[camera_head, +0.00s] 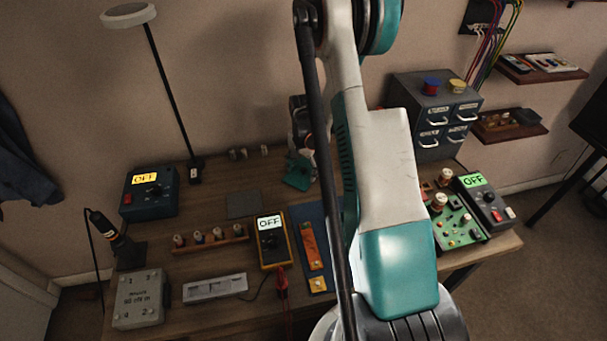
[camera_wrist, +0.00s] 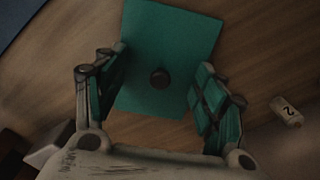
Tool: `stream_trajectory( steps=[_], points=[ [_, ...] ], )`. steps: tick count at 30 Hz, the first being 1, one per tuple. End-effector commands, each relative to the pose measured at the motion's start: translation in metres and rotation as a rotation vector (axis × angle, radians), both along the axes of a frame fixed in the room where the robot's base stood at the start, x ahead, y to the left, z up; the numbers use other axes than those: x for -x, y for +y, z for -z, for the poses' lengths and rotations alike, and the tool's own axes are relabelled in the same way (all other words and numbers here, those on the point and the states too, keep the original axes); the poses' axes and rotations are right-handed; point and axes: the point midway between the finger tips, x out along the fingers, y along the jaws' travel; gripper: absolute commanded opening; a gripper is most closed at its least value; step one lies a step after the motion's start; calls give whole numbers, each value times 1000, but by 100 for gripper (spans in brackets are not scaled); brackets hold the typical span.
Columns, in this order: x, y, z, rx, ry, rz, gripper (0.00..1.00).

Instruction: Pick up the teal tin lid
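The teal tin lid (camera_wrist: 180,35) is a flat, roughly square plate with a round dark knob (camera_wrist: 160,78) in its middle. It lies on the wooden table in the wrist view. In the head view the lid (camera_head: 297,178) shows at the back of the table, partly hidden by my arm. My gripper (camera_wrist: 163,60) is open, with one teal-padded finger on each side of the knob. The knob sits between the fingers, with a gap on both sides. I cannot tell how far the fingertips are above the lid.
In the head view, a grey square plate (camera_head: 243,204), a yellow meter (camera_head: 272,240) and a dark blue box (camera_head: 150,192) stand to the left. A grey drawer cabinet (camera_head: 433,112) stands to the right.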

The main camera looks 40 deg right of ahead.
Motion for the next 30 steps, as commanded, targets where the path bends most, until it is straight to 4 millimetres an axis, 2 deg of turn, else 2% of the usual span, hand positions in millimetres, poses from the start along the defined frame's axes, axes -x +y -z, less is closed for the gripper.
stream_trajectory(
  steps=[1, 4, 9, 26, 28, 29, 30],
  points=[
    [0, 0, 1, 0, 0, 0, 38],
    [0, 0, 2, -1, 0, 0, 28],
    [0, 1, 3, 0, 0, 0, 22],
    [0, 1, 0, -1, -1, -1, 19],
    [0, 1, -5, -1, -1, -1, 4],
    [0, 1, -8, -1, -1, -1, 0],
    [0, 1, -13, -1, -1, -1, 0]
  ],
)
